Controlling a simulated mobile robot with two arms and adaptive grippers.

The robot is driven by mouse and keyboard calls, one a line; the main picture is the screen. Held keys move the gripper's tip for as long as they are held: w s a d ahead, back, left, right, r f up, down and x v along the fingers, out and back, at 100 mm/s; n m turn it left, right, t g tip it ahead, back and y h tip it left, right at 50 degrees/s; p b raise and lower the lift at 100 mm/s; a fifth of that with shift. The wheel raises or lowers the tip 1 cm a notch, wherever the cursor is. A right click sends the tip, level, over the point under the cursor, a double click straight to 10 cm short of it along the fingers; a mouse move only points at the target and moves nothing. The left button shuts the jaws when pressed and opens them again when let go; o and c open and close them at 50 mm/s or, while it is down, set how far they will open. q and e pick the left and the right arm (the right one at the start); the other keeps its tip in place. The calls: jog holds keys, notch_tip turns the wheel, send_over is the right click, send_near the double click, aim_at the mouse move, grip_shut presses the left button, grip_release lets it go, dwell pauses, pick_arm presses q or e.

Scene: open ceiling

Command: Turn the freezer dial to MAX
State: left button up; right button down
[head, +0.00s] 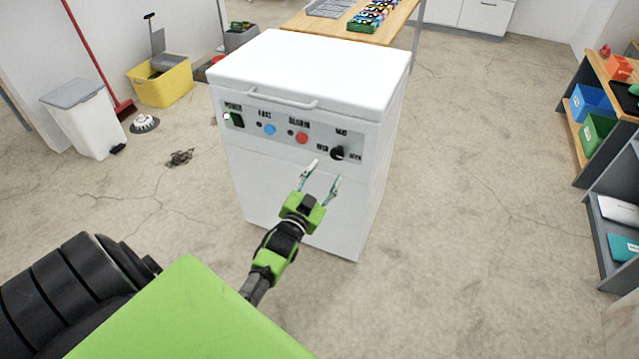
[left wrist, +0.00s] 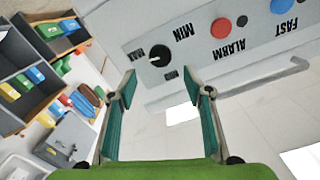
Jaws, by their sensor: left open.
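The white chest freezer (head: 300,210) stands upright with its lid closed. Its black dial (head: 338,153) is at the right end of the front panel. My left gripper (head: 324,172) is open and empty, just in front of and below the dial in the head view. In the left wrist view its two teal fingers (left wrist: 160,80) stand apart, with the dial seen between and beyond their tips. My right gripper is out of view.
The panel also has a red button (head: 302,138), a blue button (head: 269,129) and a power switch (head: 236,120). A handle (head: 282,98) juts out above them. Shelves (head: 590,150) stand at right, a table (head: 400,22) behind. The floor right of the freezer is clear.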

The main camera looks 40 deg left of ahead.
pick_arm(q)
jog(key=shift+v, duration=1.7)
